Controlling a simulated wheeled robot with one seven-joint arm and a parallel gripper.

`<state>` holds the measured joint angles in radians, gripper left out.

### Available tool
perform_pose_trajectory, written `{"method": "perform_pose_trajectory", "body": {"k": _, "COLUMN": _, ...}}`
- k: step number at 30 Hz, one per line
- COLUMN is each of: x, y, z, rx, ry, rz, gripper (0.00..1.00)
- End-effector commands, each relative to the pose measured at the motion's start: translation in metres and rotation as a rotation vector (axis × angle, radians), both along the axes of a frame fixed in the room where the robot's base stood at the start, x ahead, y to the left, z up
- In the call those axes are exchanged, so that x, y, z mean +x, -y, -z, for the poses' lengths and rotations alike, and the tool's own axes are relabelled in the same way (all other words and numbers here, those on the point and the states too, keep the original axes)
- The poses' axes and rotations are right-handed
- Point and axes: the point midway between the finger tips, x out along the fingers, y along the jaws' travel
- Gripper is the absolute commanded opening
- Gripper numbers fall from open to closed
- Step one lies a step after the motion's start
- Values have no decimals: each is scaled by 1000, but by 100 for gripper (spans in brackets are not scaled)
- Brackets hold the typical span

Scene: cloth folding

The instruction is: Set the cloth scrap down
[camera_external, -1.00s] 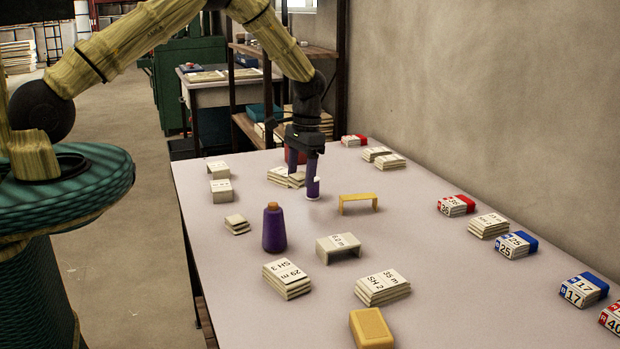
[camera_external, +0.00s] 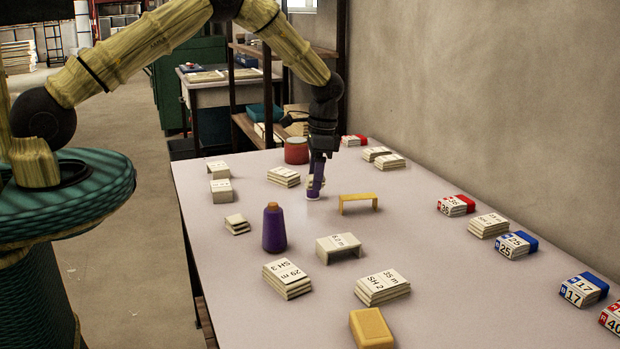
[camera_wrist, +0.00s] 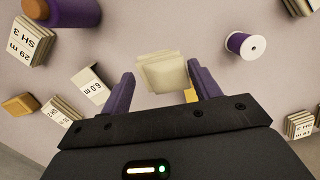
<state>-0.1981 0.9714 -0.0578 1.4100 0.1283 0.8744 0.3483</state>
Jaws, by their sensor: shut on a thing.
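The cloth scrap (camera_wrist: 165,72) is a small cream, layered pad in the wrist view. It sits between the two purple fingers of my gripper (camera_wrist: 160,80), which is shut on it. In the external view my gripper (camera_external: 318,178) points down over the far middle of the table, and the scrap is mostly hidden there by the fingers and is hard to make out. I cannot tell whether the scrap touches the table.
A small purple spool (camera_wrist: 244,44) stands close by. A yellow bridge-shaped block (camera_external: 358,199), a red tin (camera_external: 296,150), labelled cloth stacks (camera_external: 284,177) and a tall purple cone (camera_external: 274,228) stand around. The table (camera_external: 400,235) has bare patches between them.

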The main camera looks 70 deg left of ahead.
Motion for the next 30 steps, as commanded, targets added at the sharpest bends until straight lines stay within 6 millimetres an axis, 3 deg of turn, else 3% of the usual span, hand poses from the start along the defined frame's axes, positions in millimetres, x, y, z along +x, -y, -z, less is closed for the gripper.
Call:
{"method": "perform_pose_trajectory", "body": {"k": 12, "x": 44, "y": 32, "z": 5, "rx": 2, "ry": 1, "rz": 730, "gripper": 41}}
{"method": "perform_pose_trajectory", "body": {"k": 30, "x": 94, "y": 75, "z": 2, "rx": 1, "ry": 2, "rz": 1701, "gripper": 41}}
